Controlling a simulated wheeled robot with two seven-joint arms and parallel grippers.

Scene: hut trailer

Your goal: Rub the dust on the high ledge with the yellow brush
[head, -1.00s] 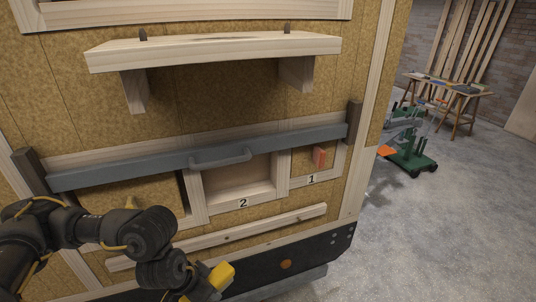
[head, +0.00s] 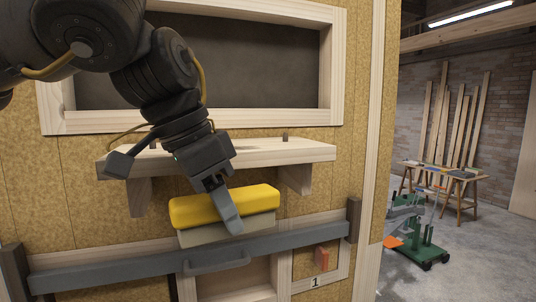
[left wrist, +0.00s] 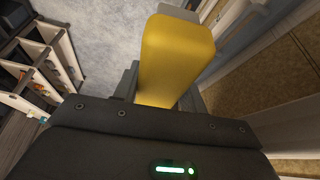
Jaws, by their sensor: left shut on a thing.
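The yellow brush (head: 245,201), a yellow block with a pale grey-beige underside, is held by my left gripper (head: 222,200). One finger lies over its near side; the other is hidden. In the left wrist view the brush (left wrist: 175,55) stands between the jaws. The high ledge (head: 300,153) is a pale wooden shelf on brackets. The brush is in front of the wall, below the ledge in the picture, and does not touch its top. My right gripper is out of view.
Two dark pegs stand on the ledge, one at the right (head: 285,137). A framed dark window (head: 240,60) is above. A grey bar with a handle (head: 215,262) crosses the wall below, over cubbies; one holds an orange-red block (head: 322,259).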

